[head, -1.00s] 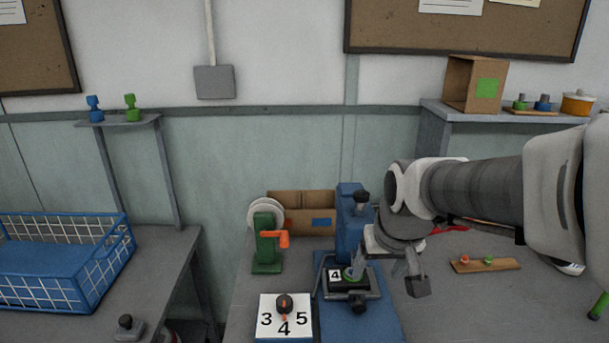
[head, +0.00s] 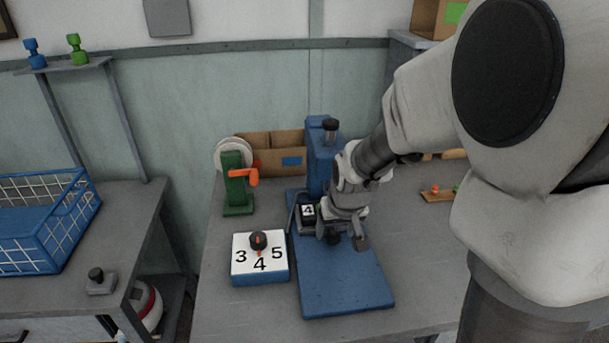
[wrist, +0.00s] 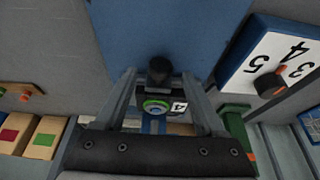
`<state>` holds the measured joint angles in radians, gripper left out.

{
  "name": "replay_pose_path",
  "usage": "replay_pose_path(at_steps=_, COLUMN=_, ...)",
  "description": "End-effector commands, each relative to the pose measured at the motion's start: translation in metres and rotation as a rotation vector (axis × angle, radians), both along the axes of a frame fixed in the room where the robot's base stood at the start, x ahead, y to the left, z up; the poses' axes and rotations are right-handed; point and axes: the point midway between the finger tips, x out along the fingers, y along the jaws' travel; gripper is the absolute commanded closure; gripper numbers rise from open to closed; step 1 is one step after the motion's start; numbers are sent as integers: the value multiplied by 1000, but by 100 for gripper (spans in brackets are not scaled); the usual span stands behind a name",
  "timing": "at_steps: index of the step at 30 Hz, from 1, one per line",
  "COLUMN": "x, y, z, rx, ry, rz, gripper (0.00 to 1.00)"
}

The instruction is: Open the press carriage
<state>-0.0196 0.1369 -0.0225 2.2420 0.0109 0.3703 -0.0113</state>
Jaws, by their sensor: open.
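The press has a blue column (head: 322,160) on a long blue base plate (head: 345,290). Its dark carriage (head: 306,222) sits close to the column, with a white "4" label on it. In the wrist view the carriage (wrist: 178,118) shows a green ring, and its black knob (wrist: 158,68) points toward the plate's front. My gripper (head: 345,238) is low over the plate at the carriage. In the wrist view its two fingers are apart, one on each side of the knob. I cannot tell whether they touch it. My gripper hides part of the carriage in the head view.
A white dial box (head: 260,262) marked 3, 4, 5 stands left of the base plate. A green crank stand (head: 237,180) with an orange handle is behind it. A cardboard bin (head: 283,150) stands at the back. The plate's front part is bare.

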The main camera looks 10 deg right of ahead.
Motion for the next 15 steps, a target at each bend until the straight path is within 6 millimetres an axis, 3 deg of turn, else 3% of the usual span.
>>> replay_pose_path(at_steps=6, x=8, y=0, z=-19, rx=0, ry=0, rz=0, gripper=29)
replay_pose_path(at_steps=15, x=9, y=0, z=-20, rx=0, ry=0, rz=0, gripper=29)
